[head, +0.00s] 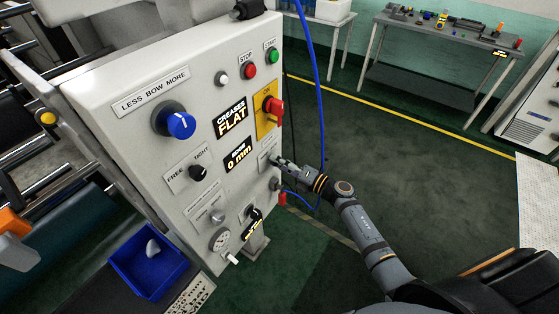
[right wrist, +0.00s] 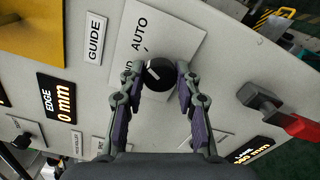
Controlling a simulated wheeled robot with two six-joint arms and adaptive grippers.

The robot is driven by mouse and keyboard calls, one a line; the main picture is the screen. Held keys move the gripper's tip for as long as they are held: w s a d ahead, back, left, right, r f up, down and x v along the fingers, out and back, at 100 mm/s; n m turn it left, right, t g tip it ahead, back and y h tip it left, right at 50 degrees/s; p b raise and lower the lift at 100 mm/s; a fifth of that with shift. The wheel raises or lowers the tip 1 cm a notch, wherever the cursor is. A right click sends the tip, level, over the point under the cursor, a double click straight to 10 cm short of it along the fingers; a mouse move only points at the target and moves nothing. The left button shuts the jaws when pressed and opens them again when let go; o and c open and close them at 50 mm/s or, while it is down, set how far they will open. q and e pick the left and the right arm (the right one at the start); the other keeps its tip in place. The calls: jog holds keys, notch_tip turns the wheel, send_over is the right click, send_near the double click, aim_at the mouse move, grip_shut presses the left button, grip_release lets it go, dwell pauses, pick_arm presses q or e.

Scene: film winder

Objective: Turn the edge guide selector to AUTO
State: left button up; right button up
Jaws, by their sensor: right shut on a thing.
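The edge guide selector (right wrist: 158,76) is a round black knob with a white pointer line, on a pale plate marked AUTO (right wrist: 139,36). A second label, ending in "ND", is partly hidden by a fingertip. The pointer leans to the upper left in the right wrist view, nearer that second label than AUTO. My right gripper (right wrist: 157,74) is shut on the selector, one finger on each side. In the head view my right gripper (head: 276,160) reaches the panel's right edge and hides the knob. My left gripper is not in view.
The grey control panel (head: 205,95) carries a blue bow knob (head: 180,125), a red switch (head: 274,107) on yellow, and a free/tight knob (head: 198,173). A blue bin (head: 128,262) stands below left. A blue cable (head: 313,60) hangs right of the panel. Green floor lies open beyond.

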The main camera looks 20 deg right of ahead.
jog(key=shift+m, duration=0.3)
jog(key=o, duration=1.2)
jog(key=shift+c, duration=0.2)
jog(key=v, duration=1.2)
